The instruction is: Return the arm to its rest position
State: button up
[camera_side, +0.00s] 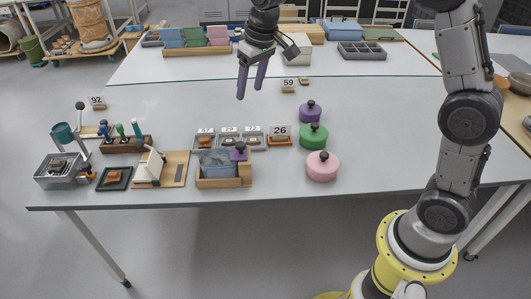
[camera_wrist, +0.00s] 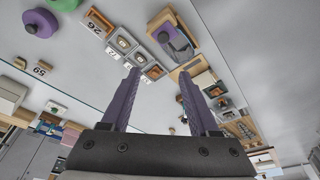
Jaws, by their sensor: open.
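My gripper (camera_side: 253,78) hangs above the middle of the white table (camera_side: 370,110) with two purple fingers pointing down. In the wrist view my gripper (camera_wrist: 158,95) shows its fingers apart, with nothing between them. It is clear of the objects on the table. My arm rises from a yellow base at the lower right and reaches over the table from the top right.
Pink (camera_side: 322,166), green (camera_side: 313,136) and purple (camera_side: 310,111) knobbed lids stand right of the small numbered trays (camera_side: 254,141). A wooden box (camera_side: 224,180), tool rack (camera_side: 125,144) and grey bin (camera_side: 60,171) line the front left. Table right of the lids is clear.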

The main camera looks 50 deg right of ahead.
jog(key=s+r+t, duration=0.1)
jog(key=s+r, duration=0.4)
jog(key=s, duration=0.3)
jog(key=s+r+t, duration=0.2)
jog(key=s+r, duration=0.2)
jog(key=s, duration=0.4)
jog(key=s+f, duration=0.4)
jog(key=s, duration=0.3)
jog(key=s+d+f, duration=0.1)
jog(key=s+f, duration=0.2)
jog(key=s, duration=0.5)
jog(key=shift+f, duration=0.4)
